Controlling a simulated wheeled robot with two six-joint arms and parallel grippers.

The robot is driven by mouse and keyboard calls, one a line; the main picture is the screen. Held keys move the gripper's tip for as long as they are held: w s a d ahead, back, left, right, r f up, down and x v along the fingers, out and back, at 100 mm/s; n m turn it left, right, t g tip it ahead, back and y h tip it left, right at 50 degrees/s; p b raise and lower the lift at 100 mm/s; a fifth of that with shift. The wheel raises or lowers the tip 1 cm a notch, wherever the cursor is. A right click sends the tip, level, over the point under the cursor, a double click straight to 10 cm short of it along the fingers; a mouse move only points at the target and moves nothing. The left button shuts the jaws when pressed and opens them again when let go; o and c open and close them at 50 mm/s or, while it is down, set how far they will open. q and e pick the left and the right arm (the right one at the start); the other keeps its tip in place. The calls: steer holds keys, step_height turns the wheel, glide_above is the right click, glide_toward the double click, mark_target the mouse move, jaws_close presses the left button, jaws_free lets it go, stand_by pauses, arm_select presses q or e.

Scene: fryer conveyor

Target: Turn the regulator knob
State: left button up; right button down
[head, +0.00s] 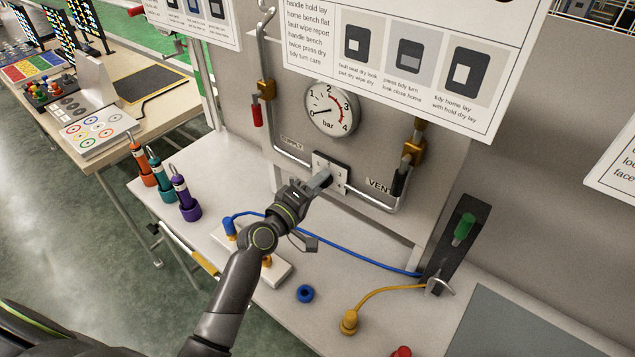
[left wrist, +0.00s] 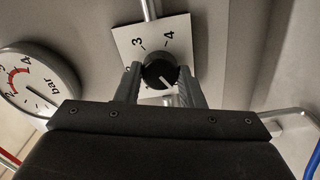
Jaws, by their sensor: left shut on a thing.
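In the head view my left gripper (head: 322,180) reaches to the plate (head: 341,163) on the upright panel and hides the knob. A round pressure gauge (head: 332,108) marked bar is above the plate. My right gripper is not in view.
Pipes run either side of the plate, with a red-handled valve (head: 257,112) left and a black-handled valve (head: 400,180) right.

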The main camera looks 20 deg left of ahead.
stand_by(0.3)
arm_select(q)
steer(key=o, duration=1)
steer(key=b+v, duration=0.3)
steer(key=v, duration=1.4)
steer(key=shift+s+b, duration=0.2)
steer(key=shift+b, duration=0.2)
steer(key=shift+a, duration=0.1)
